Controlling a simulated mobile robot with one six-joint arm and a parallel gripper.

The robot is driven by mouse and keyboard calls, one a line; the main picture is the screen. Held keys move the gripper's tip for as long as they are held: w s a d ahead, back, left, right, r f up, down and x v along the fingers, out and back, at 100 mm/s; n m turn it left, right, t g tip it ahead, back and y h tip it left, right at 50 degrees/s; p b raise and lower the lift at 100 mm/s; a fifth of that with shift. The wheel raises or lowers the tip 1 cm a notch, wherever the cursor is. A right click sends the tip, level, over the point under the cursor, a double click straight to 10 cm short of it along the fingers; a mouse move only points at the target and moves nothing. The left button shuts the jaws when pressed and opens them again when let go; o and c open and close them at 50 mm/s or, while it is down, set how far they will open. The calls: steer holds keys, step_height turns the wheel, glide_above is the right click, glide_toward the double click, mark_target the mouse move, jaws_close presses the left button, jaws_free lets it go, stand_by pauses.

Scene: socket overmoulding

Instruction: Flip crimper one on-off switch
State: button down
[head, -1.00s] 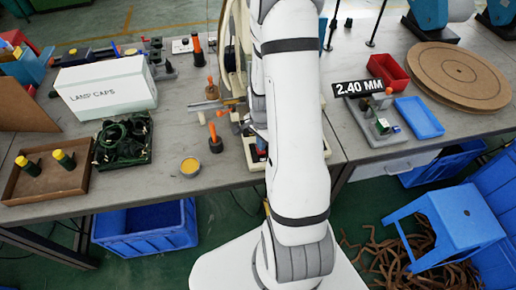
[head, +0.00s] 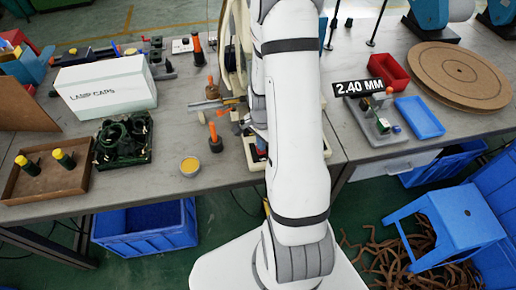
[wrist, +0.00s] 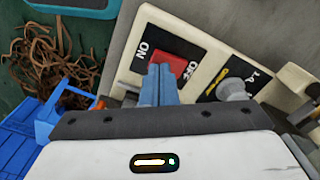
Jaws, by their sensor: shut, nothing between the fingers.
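In the wrist view a red rocker switch (wrist: 176,66) sits on a black plate marked ON and OFF (wrist: 147,50), set in a cream housing (wrist: 222,50). My gripper (wrist: 160,70) is shut and empty, with its blue-grey fingertips over the switch's near edge. The fingers hide part of the switch, and I cannot tell whether they touch it or which way it is set. In the head view my arm hides the switch; part of the cream base (head: 252,152) shows beside it.
A grey knob (wrist: 232,88) on a second black plate is just right of my fingers. A blue tray (head: 420,117) lies to the right.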

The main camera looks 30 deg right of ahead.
steer(key=shift+f+b, duration=0.65)
steer(key=shift+f, duration=0.15)
steer(key=shift+r, duration=0.15)
steer(key=shift+r+p, duration=2.35)
steer(key=shift+r, duration=1.1)
steer(key=s+a+r+n+t, duration=0.1)
steer(key=a+r+n, duration=0.25)
steer(key=r, duration=0.35)
steer(key=s+a+r+n+t, duration=0.1)
steer(key=s+a+r+n, duration=0.2)
steer(key=r, duration=0.5)
steer(key=s+a+r+n+t, duration=0.1)
steer(key=s+a+r+n, duration=0.5)
steer(key=s+r+n, duration=0.3)
steer(key=shift+a+r+b, duration=0.2)
steer(key=shift+r+b, duration=0.2)
steer(key=shift+r, duration=0.1)
